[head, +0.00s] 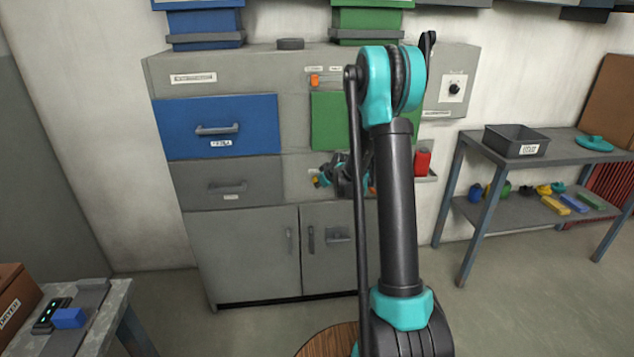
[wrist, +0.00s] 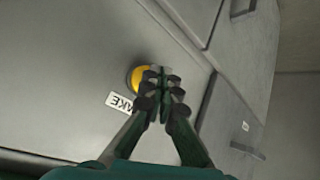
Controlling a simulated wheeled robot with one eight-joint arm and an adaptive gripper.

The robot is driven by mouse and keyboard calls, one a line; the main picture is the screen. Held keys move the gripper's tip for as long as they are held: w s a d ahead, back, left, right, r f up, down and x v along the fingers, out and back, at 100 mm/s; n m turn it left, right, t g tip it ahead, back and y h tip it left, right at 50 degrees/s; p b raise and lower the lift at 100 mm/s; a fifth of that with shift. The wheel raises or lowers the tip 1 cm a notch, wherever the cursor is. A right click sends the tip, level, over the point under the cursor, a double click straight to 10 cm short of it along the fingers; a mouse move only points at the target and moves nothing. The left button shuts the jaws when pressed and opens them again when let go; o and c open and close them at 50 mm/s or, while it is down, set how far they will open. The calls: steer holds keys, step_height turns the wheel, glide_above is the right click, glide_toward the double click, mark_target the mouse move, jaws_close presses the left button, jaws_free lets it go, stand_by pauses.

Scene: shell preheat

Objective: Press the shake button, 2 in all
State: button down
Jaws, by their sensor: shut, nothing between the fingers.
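The shake button is a round yellow knob (wrist: 135,78) on a grey cabinet face in the wrist view. Beside it is a white label (wrist: 120,103), partly hidden, reading "AKE". My gripper (wrist: 164,78) is shut and empty, its fingertips at the button's right edge and covering part of it. I cannot tell whether they touch it. In the head view my gripper (head: 343,172) is small and partly behind my arm, at the cabinet front below the green panel. A small orange-yellow spot (head: 316,181) shows just left of it, probably the same button.
The grey cabinet (head: 245,245) has a blue drawer (head: 220,126) and a green panel (head: 328,121). An orange knob (head: 315,80) sits higher up. A red object (head: 422,161) stands on a small ledge to the right. A shelf table (head: 555,145) stands at the far right.

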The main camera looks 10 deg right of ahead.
steer(key=shift+w, duration=0.35)
steer(key=shift+w, duration=0.4)
stand_by(0.7)
steer(key=shift+s, duration=0.85)
steer(key=shift+s, duration=0.1)
steer(key=shift+s, duration=2.4)
steer(key=s, duration=0.3)
steer(key=shift+s, duration=0.4)
